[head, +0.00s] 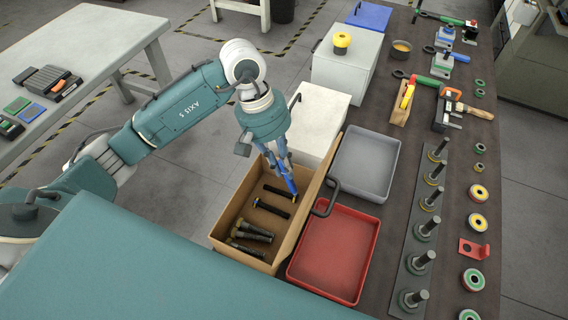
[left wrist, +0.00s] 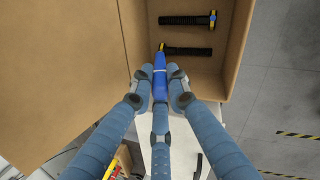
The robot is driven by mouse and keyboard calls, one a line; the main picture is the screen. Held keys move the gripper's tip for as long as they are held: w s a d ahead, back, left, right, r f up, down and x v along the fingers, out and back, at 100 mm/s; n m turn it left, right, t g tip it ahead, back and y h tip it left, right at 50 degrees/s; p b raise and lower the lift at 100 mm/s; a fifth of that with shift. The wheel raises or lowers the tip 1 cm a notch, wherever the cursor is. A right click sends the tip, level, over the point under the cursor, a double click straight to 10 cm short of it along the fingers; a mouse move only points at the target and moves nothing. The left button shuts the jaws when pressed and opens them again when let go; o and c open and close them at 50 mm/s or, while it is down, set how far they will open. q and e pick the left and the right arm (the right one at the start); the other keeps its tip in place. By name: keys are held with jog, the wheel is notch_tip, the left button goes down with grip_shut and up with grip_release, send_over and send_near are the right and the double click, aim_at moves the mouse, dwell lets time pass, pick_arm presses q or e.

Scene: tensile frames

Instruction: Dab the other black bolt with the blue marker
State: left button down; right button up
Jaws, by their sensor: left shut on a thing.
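My left gripper (head: 279,150) is shut on a blue marker (head: 290,181), which points down into an open cardboard box (head: 231,207). In the left wrist view the marker (left wrist: 160,88) sits between the fingers. Its tip is at the yellowish head end of one black bolt (left wrist: 188,51); I cannot tell whether they touch. That bolt also shows in the head view (head: 278,190). A second black bolt (head: 272,209) lies alongside it. In the left wrist view this second bolt (left wrist: 185,20) has a yellow head with a blue spot. My right gripper is out of view.
More dark bolts (head: 255,231) lie in the box's near part. A red tray (head: 350,213) and a grey tray (head: 383,147) stand to its right. A row of upright bolts on a rack (head: 412,241) stands further right. A white box (head: 319,119) stands behind.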

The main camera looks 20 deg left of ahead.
pick_arm(q)
jog(key=shift+f+b, duration=0.2)
jog(key=shift+b, duration=0.15)
jog(key=shift+s+f+b, duration=0.1)
jog(key=shift+f+b, duration=0.05)
jog(key=shift+b, duration=0.35)
dwell(2.3)
jog(key=shift+r+p, duration=0.8)
jog(key=shift+r, duration=2.3)
